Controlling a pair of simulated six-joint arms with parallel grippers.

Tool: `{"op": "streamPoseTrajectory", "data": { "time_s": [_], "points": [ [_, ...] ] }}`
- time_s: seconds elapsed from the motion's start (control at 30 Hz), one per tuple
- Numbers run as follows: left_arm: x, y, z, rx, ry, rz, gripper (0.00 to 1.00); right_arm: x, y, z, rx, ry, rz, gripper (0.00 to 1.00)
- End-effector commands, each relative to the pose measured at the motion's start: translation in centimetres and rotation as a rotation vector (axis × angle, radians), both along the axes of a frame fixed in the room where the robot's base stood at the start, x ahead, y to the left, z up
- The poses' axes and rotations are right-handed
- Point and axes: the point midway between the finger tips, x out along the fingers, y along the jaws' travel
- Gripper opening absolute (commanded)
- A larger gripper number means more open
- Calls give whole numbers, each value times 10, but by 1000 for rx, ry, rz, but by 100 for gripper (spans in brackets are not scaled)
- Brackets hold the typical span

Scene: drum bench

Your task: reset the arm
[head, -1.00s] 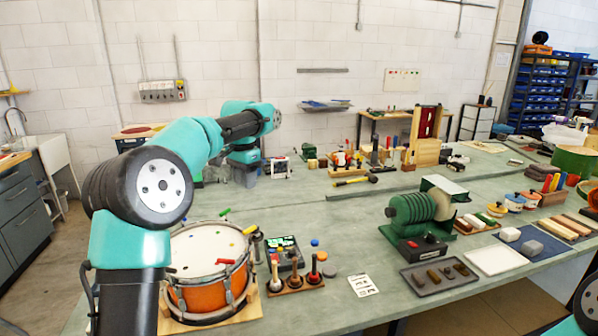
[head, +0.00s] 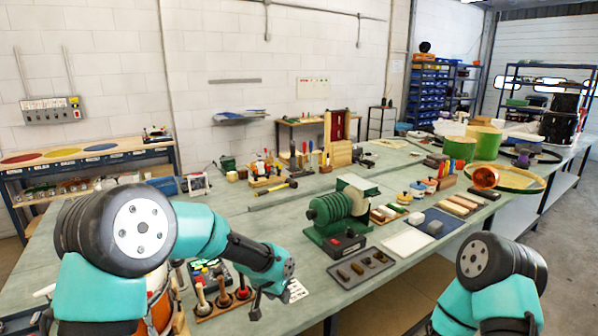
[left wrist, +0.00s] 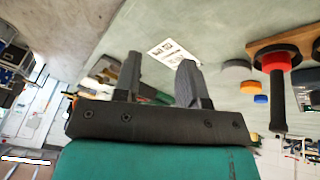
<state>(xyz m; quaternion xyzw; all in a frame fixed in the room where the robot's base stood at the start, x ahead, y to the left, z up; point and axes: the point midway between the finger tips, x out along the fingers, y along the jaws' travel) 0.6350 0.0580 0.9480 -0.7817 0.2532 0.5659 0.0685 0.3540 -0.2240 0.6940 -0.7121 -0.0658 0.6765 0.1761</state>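My left arm reaches in from the left over the front of the bench (head: 262,220). Its gripper (head: 268,299) points down near the bench's front edge, close to a white printed card (head: 298,290). In the left wrist view the two fingers of the left gripper (left wrist: 158,75) stand apart with nothing between them. The card (left wrist: 172,52) lies beyond them on the bench. My right arm shows at the lower right, but its gripper is outside the picture. The orange drum (head: 160,308) is mostly hidden behind my left arm.
A wooden rack of upright tools (head: 222,303) stands just left of the left gripper. A green grinder-like machine (head: 335,215) and a dark tray with small blocks (head: 358,268) are to its right. Bare bench lies behind the gripper.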

Motion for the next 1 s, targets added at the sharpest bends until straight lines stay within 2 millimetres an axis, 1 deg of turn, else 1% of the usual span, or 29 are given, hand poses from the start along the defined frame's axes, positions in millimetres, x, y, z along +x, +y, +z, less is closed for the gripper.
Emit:
{"op": "streamPoseTrajectory", "data": {
  "time_s": [0.03,0.1,0.2,0.3,0.4,0.47,0.5,0.57,0.6,0.67,0.87,1.0],
  "points": [
    [-15,-15,-15,-20,3,-3,38,0,0,0,0,0,0,62],
    [-31,-31,-30,-51,-2,4,38,0,0,0,0,0,0,62],
    [-53,-47,-50,-88,-2,18,38,0,0,0,0,0,0,62],
    [-74,-53,-69,-120,4,38,38,0,0,0,0,0,0,62],
    [-95,-51,-91,-144,20,68,38,0,0,0,0,0,0,62],
    [-108,-43,-105,-154,35,96,38,0,0,0,0,0,0,62],
    [-115,-36,-115,-158,46,116,38,0,0,0,0,0,0,62],
    [-125,-23,-128,-161,62,146,38,0,0,0,0,0,0,62],
    [-131,-14,-136,-161,74,166,38,0,0,0,0,0,0,62],
    [-139,1,-147,-160,92,197,38,0,0,0,0,0,0,62],
    [-169,54,-185,-145,162,300,38,0,0,0,0,0,0,62],
    [-199,93,-210,-132,222,382,38,0,0,0,0,0,0,62]
  ]
}}
